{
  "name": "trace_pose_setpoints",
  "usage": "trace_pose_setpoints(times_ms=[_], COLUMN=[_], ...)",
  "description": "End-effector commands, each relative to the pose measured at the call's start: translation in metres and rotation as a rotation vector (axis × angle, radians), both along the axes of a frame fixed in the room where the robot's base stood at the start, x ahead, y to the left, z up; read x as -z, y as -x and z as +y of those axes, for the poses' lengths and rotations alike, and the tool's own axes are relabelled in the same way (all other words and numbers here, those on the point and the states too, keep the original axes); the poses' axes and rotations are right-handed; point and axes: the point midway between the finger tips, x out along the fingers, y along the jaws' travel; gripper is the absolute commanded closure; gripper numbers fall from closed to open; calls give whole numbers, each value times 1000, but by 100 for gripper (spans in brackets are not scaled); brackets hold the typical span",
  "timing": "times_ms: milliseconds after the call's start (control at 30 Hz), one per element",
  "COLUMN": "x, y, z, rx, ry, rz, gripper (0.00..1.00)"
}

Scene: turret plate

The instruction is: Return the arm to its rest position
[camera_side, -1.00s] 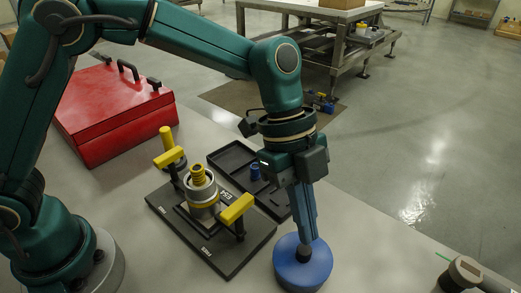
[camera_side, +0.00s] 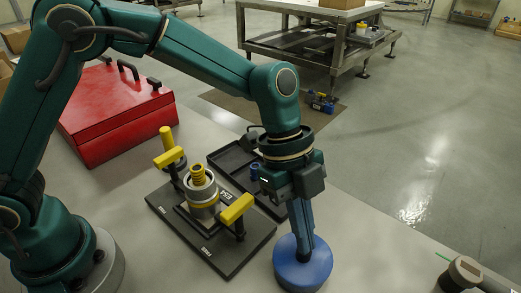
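My gripper (camera_side: 304,256) points down at the blue round block (camera_side: 290,276) at the front edge of the table. Its long blue-grey fingers end at the middle of the block's top face. The fingers overlap in this view, so I cannot tell whether they are open or shut, or whether they hold anything. My arm is bent, reaching from the left over the work.
A dark plate (camera_side: 232,262) carries a metal turret (camera_side: 203,198) with yellow clamps (camera_side: 237,208) beside it. Behind is a black tray (camera_side: 228,157), partly hidden by my wrist. A red toolbox (camera_side: 110,125) stands back left. A grey-brown part (camera_side: 463,272) lies front right.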

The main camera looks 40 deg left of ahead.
Motion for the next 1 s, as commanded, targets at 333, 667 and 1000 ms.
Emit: trace_pose_setpoints(times_ms=[333,667,1000], x=[0,-17,-36], y=[0,0,0], z=[0,0,0], rx=[0,1,1], ry=[-1,0,0], rz=[1,-1,0], gripper=[100,100,100])
